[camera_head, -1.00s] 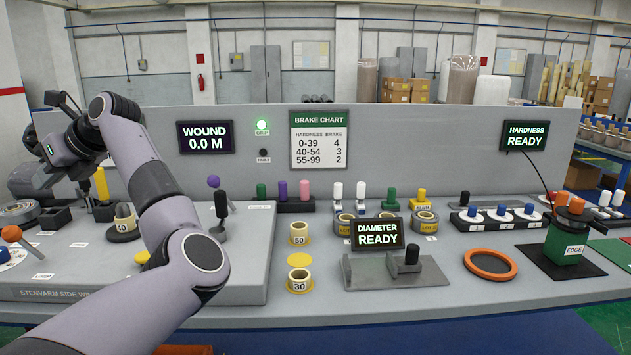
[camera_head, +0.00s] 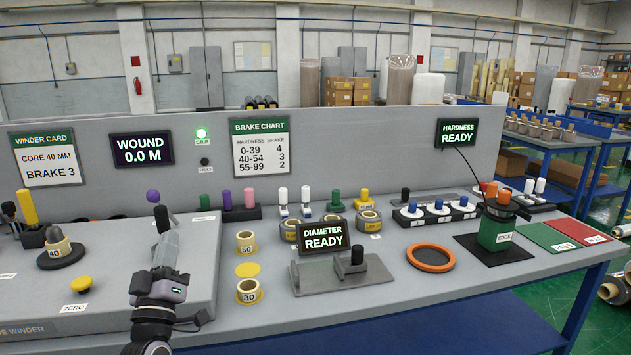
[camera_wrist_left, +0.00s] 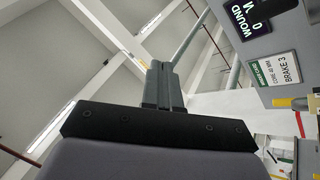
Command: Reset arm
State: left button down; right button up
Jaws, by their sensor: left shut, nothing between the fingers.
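My left gripper (camera_head: 167,246) is low in the head view, at the front left of the bench, with its grey fingers pointing up. In the left wrist view its fingers (camera_wrist_left: 163,88) are pressed together with nothing between them. My right gripper is not in view.
Left of the gripper are the winder with a 40 core (camera_head: 60,246) and a yellow button (camera_head: 81,284). To its right are the 50 core (camera_head: 246,242), the 30 core (camera_head: 249,291) and the diameter gauge (camera_head: 340,278). An orange ring (camera_head: 429,257) lies further right.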

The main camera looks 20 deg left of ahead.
pick_arm(q)
jog(key=s+d+f+m+g+h, duration=0.5)
jog(key=d+f, duration=0.3)
jog(key=f, duration=0.5)
jog(key=s+d+f+m+g+h, duration=0.3)
jog(key=s+d+f+m+h, duration=0.35)
jog(key=f, duration=0.55)
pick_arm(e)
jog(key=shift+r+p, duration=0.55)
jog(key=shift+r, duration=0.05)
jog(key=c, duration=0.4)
pick_arm(q)
jog(key=s+d+f+g, duration=0.2)
jog(key=s+d+f, duration=0.1)
jog(key=s, duration=0.2)
jog(key=s+d+f+m+g, duration=0.1)
jog(key=s+d+f+g, duration=0.1)
jog(key=s, duration=0.4)
notch_tip(320, 180, down, 2)
jog(key=shift+s+d+f+g+y, duration=0.15)
jog(key=shift+d+f+g+y, duration=0.15)
jog(key=shift+d, duration=0.55)
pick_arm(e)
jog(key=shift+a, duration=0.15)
